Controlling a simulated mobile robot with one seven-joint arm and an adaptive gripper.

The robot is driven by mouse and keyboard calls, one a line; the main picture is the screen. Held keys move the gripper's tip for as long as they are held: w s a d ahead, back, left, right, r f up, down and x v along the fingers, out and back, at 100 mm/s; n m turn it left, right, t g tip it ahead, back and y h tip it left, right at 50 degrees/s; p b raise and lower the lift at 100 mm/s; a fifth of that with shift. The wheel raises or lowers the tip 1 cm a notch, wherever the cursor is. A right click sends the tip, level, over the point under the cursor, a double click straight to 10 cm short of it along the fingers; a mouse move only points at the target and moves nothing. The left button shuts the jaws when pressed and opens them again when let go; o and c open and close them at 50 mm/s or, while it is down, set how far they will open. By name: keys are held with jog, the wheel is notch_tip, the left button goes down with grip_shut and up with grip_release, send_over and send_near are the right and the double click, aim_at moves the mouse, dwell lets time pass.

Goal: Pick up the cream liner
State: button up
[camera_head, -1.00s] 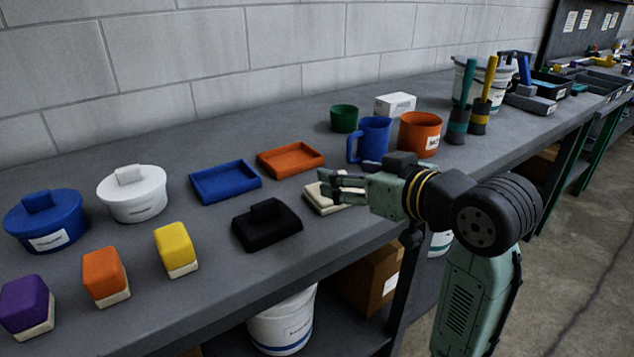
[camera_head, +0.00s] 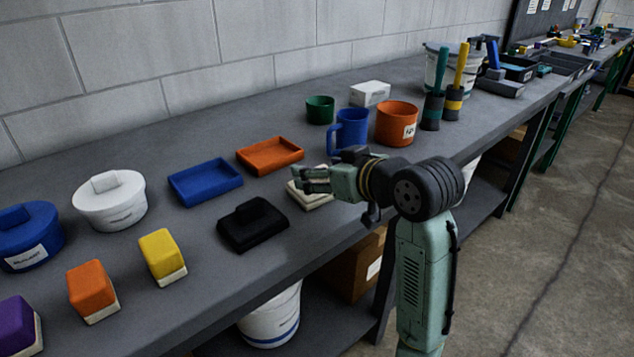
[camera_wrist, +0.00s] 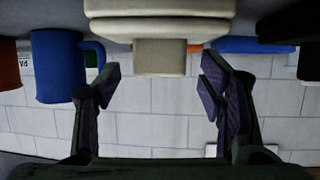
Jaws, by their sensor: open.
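The cream liner (camera_head: 312,204) lies on the grey bench, right of the black lidded-looking piece and in front of the orange tray. My gripper (camera_head: 308,180) is just above it and hides part of it in the head view. In the wrist view, the liner (camera_wrist: 158,29) is at the top centre, with a block-like grip (camera_wrist: 160,58) sticking out toward my gripper (camera_wrist: 160,84). The fingers are open, one on each side of that grip's line, with a clear gap to both sides. Nothing is held.
The black piece (camera_head: 252,226) lies close on the left. The orange tray (camera_head: 270,156) and blue tray (camera_head: 206,182) are behind. A blue mug (camera_head: 351,130) and orange pot (camera_head: 396,124) stand behind my wrist. The bench's front edge is near my arm.

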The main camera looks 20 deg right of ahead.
jog(key=shift+x, duration=0.9)
jog(key=shift+c, duration=0.2)
jog(key=c, duration=1.2)
